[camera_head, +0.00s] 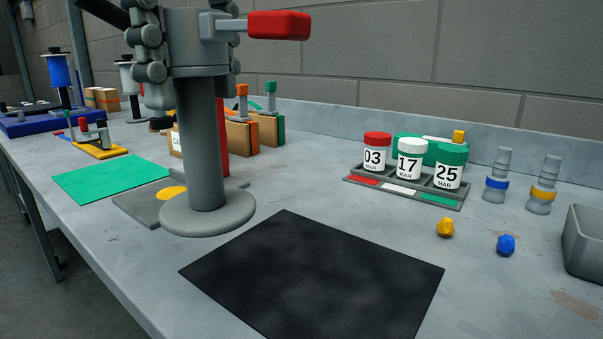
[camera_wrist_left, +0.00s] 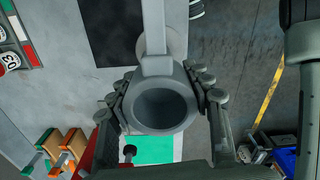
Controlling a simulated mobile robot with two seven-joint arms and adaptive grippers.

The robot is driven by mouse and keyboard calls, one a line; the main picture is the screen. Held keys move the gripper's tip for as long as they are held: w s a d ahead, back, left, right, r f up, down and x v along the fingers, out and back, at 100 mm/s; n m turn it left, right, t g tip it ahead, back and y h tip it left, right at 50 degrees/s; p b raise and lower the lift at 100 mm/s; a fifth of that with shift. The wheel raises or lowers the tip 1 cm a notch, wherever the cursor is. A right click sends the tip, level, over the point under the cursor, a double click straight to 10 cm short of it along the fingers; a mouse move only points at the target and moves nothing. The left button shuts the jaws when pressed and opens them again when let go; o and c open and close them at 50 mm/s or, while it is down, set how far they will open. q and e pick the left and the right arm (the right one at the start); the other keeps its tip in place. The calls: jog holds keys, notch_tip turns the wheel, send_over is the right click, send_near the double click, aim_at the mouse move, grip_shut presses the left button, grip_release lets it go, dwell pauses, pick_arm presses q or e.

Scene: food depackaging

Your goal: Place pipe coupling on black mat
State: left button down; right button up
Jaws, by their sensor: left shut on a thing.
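The grey pipe coupling (camera_head: 205,140) is a tall upright tube with a round flange at its foot, a thick collar on top and a side lever with a red handle (camera_head: 280,25). My left gripper (camera_head: 160,55) is shut on its collar. In the left wrist view, the fingers (camera_wrist_left: 165,102) sit on both sides of the round opening. The black mat (camera_head: 320,280) lies flat and bare at the front middle. The flange shows just beyond the mat's left far edge, over a grey mat; whether it touches anything is unclear. The right gripper is not in view.
A grey mat with a yellow spot (camera_head: 140,207) and a green mat (camera_head: 110,180) lie to the left. A rack (camera_head: 405,190) of lidded jars, a yellow piece (camera_head: 445,228), a blue piece (camera_head: 506,245) and a grey bin (camera_head: 582,240) stand to the right.

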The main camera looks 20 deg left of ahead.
pick_arm(q)
jog(key=w+d+f, duration=0.6)
jog(key=w+f, duration=0.1)
jog(key=f, duration=0.2)
jog(key=shift+f, duration=0.4)
jog(key=c, duration=0.7)
grip_release()
jog(key=shift+w, duration=0.1)
notch_tip(320, 180, up, 12)
jog(key=shift+r, duration=0.15)
